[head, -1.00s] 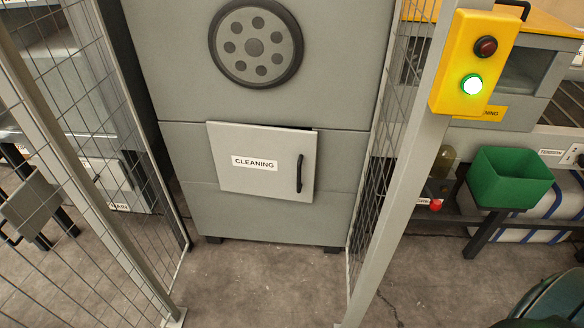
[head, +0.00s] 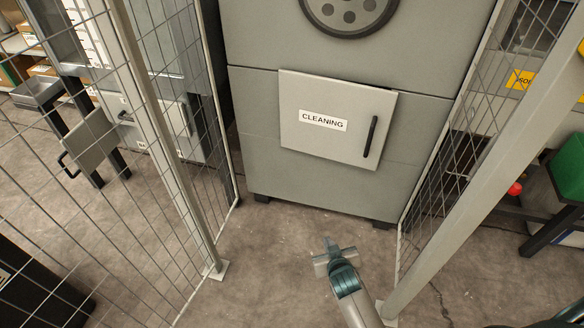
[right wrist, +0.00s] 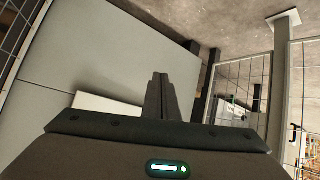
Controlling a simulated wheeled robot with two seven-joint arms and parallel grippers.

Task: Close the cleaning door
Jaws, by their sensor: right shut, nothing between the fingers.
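The cleaning door (head: 300,90) is a light grey panel labelled CLEANING, with a black vertical handle (head: 371,137) at its right side. It sits on the front of the grey machine (head: 270,45) and looks slightly ajar, its right side standing a little off the front. My right gripper (head: 329,244) is below and in front of the door, apart from it, over the floor. Its fingers (right wrist: 160,78) are shut and empty in the right wrist view. A pale panel edge, likely the door (right wrist: 105,103), shows left of them, partly hidden. My left gripper is not in view.
Mesh fence panels with posts (head: 165,140) (head: 480,160) stand left and right of the machine, leaving a gap between. The floor (head: 270,250) in the gap is clear. A green bin (head: 570,165) is beyond the right fence.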

